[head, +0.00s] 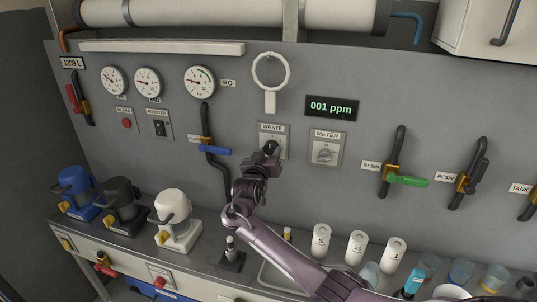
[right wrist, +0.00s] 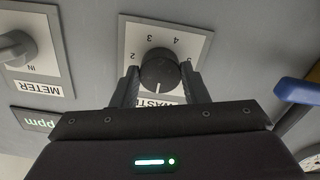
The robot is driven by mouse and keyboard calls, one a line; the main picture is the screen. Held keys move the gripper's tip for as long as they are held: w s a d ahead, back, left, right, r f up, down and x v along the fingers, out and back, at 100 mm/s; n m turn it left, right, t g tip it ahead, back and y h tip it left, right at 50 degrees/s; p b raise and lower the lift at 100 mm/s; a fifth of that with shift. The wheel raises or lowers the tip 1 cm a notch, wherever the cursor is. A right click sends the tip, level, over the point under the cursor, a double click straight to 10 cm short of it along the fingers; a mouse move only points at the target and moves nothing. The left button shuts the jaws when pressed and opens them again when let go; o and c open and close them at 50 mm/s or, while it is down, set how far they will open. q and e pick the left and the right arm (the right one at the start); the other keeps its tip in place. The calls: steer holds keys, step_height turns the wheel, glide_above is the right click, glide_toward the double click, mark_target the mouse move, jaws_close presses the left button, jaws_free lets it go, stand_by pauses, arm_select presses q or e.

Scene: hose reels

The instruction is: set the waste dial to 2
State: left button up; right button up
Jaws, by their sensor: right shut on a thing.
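The waste dial (right wrist: 159,70) is a round dark knob on a pale plate, which the right wrist view shows upside down. The numerals 2, 3, 4 and probably 5 show around its far side. A white mark on the knob points toward the WASTE lettering, not at the 2. My right gripper (right wrist: 160,85) is shut on the knob, one finger on each side. In the head view the gripper (head: 268,155) covers much of the waste plate (head: 272,129). The lettering and any numerals near it are partly hidden by the gripper. My left gripper is not in view.
The meter dial (head: 324,152) sits right of the waste dial. A blue-handled valve (head: 215,150) is to the left, a green-handled one (head: 407,180) to the right. A display (head: 331,107) reads 001 ppm. Pumps and several white containers (head: 356,247) stand on the counter below.

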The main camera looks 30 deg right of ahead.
steer(key=shift+f+m+b, duration=0.2)
steer(key=shift+m+b, duration=0.4)
steer(key=shift+b, duration=0.3)
steer(key=m+b, duration=1.2)
steer(key=b, duration=0.1)
steer(key=shift+w+a, duration=0.1)
steer(key=shift+w, duration=0.05)
steer(key=shift+r+m+b, duration=0.2)
steer(key=shift+m+b, duration=1.9)
steer(key=shift+m, duration=0.3)
steer(key=o, duration=1)
steer(key=shift+r, duration=0.1)
steer(key=shift+c, duration=0.2)
